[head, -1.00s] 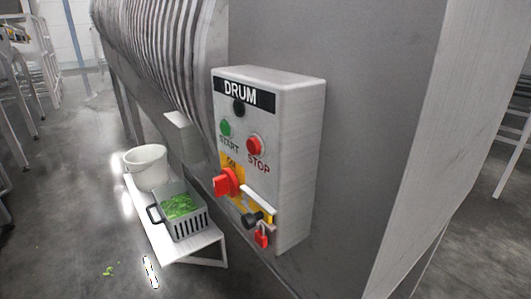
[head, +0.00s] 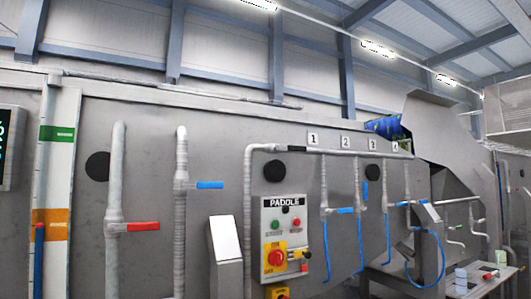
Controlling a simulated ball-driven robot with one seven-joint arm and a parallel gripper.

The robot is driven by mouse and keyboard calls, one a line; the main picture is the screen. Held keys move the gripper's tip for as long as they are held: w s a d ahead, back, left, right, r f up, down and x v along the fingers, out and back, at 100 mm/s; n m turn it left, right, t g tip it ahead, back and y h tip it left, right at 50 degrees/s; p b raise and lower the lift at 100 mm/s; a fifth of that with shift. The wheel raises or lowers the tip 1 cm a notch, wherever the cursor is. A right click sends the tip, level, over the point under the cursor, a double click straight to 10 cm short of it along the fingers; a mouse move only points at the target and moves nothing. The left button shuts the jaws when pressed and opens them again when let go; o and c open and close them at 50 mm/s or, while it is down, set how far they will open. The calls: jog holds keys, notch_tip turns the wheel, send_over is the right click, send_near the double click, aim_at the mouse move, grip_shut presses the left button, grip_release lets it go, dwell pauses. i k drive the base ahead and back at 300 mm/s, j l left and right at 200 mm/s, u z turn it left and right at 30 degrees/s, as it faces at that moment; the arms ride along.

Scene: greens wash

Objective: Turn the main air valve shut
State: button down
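Several lever valves show on a grey machine wall, and none has a readable label naming it the main air valve. A red lever (head: 142,227) sticks out sideways from a vertical pipe at left. A blue lever (head: 210,185) sticks out sideways from the pipe to its right. Small blue levers (head: 345,210) sit on drop pipes below number plates, with blue hoses hanging down; one blue lever (head: 365,188) looks upright. My gripper is not in view.
A PADDLE control box (head: 286,240) with green and red buttons and a red knob on yellow is on the wall. A sloped metal post (head: 226,260) stands in front, left of it. A low table (head: 485,280) is at lower right.

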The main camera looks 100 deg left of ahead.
aim_at(283, 147)
jog(key=u, duration=2.4)
